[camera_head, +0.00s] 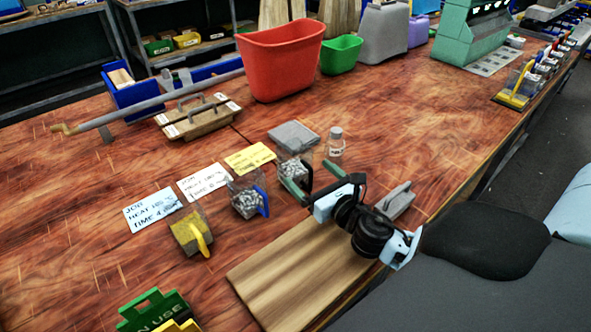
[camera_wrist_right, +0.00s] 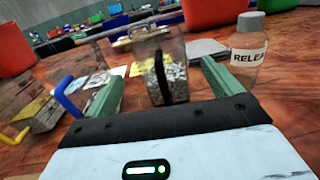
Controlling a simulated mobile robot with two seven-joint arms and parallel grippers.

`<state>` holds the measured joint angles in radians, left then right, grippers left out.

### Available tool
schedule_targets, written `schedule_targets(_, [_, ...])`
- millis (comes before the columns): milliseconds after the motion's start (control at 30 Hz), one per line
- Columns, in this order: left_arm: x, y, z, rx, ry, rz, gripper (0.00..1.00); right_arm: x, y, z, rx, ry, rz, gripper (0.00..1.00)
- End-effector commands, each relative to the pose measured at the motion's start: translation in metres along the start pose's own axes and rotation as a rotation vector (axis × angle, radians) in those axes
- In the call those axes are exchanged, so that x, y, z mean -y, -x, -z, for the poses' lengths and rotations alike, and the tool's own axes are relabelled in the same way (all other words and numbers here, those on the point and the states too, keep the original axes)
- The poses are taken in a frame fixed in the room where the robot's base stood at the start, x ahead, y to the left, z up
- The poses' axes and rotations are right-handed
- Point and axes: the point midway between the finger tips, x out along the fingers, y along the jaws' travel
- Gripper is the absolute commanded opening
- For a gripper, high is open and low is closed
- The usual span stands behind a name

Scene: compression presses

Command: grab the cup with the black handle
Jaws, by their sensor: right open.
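The cup with the black handle (camera_head: 294,160) is clear and holds grey pieces. It stands on the wooden table beyond my right gripper (camera_head: 314,180). In the right wrist view the cup (camera_wrist_right: 173,82) shows upright, its black handle (camera_wrist_right: 161,77) facing the camera. My right gripper (camera_wrist_right: 160,88) is open. Its two green fingers lie to the left and right of the cup in that view, and nothing is gripped. I cannot tell how far the fingertips reach along the cup. In the head view a finger partly hides the cup. My left gripper is not in view.
A blue-handled cup (camera_head: 246,197) and a yellow-handled cup (camera_head: 191,232) stand to the left. A labelled bottle (camera_head: 336,143) stands close by on the right, with a grey slab (camera_head: 293,136) behind. A wooden board (camera_head: 290,275) lies in front.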

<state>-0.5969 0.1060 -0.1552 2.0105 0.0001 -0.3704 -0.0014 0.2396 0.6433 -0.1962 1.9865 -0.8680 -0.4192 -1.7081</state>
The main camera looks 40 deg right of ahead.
Motion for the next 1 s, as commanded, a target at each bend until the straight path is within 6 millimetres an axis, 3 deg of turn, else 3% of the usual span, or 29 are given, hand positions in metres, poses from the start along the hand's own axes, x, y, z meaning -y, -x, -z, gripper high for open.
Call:
schedule_targets(400, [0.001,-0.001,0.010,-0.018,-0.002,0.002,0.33,0.002,-0.047,0.001,0.002,-0.001,-0.001,0.91])
schedule_targets(733, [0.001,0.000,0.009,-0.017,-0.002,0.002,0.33,0.002,-0.051,0.002,0.001,-0.001,-0.001,0.91])
schedule_targets(1000, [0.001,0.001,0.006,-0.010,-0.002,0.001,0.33,0.002,-0.051,0.002,0.001,-0.001,-0.001,0.56])
